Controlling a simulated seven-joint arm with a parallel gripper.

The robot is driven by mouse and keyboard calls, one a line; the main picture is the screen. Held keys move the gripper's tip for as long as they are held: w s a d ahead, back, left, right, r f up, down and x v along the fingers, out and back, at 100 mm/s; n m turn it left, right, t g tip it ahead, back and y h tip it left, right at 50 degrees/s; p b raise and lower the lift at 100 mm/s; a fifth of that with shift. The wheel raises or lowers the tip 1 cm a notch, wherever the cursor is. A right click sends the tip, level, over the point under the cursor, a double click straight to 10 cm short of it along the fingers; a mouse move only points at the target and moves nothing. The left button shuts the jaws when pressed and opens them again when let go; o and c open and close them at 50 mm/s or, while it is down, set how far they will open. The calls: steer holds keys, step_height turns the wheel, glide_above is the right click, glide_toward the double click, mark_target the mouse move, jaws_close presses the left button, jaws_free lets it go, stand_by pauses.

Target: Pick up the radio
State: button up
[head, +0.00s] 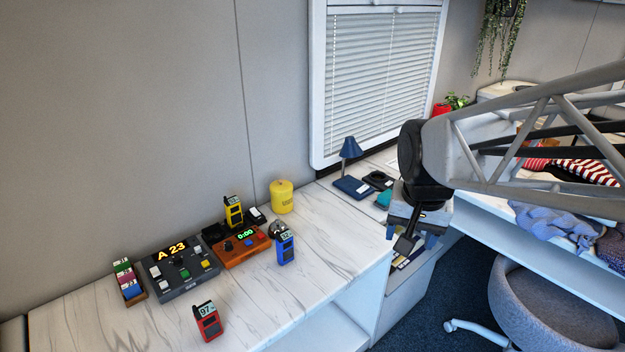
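Three handheld radios stand on the white marble-patterned counter (335,240). The red radio (208,322) is near the front edge and leans a little. The blue radio (285,248) is near the right side of the orange console. The yellow radio (234,212) is behind that console. My gripper (411,238) hangs in the air to the right of the counter, well apart from all three radios. Its two blue fingertips are spread apart, with a dark part of the gripper in front. I see nothing held between them.
A grey console (180,274) with display "A 23", an orange console (243,249) and a box of coloured cards (128,283) crowd the counter's left. A yellow canister (282,198) stands by the wall. A blue lamp (350,150) stands farther back. The counter's front middle is clear.

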steer(key=w+a+f+m, duration=0.1)
steer(key=w+a+f, duration=0.1)
steer(key=w+a, duration=0.45)
steer(key=m+g, duration=0.2)
steer(key=m, duration=0.3)
glide_above(283, 234)
steer(key=f, duration=1.1)
steer(key=d+f, duration=0.1)
steer(key=f, duration=0.5)
steer(key=shift+s+f, duration=0.1)
steer(key=shift+f, duration=0.15)
steer(key=shift+a+f, duration=0.35)
steer(key=shift+a, duration=0.1)
steer(key=shift+f, duration=1.3)
steer(key=shift+f, duration=2.6)
